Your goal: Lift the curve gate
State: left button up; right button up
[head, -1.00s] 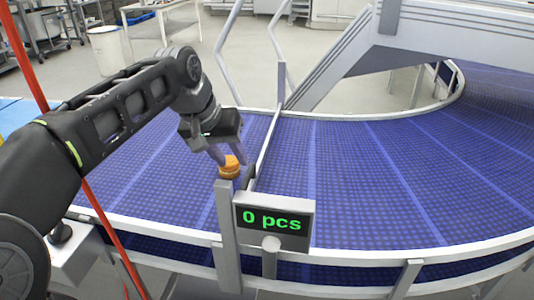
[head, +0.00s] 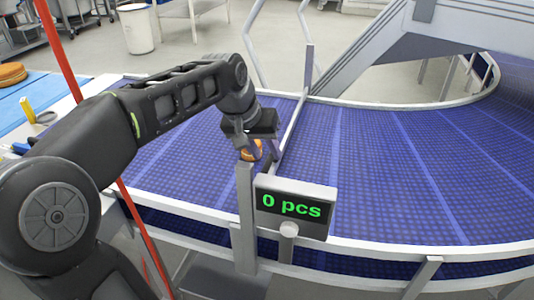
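The curve gate (head: 291,127) is a thin light bar across the blue curved belt, running from the near post by the counter to a far post. It looks lowered, close to the belt. My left gripper (head: 252,147) points down just left of the gate's near end, fingers apart. My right gripper is not in view.
The counter (head: 295,207) reads "0 pcs" at the belt's near edge, beside a grey post (head: 245,215). The blue belt (head: 400,170) right of the gate is empty. At left, a blue surface holds a brown round item (head: 12,74) and a yellow object (head: 28,109).

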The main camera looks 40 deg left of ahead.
pick_arm(q)
jog(key=shift+x, duration=0.85)
jog(key=shift+c, duration=0.6)
grip_shut()
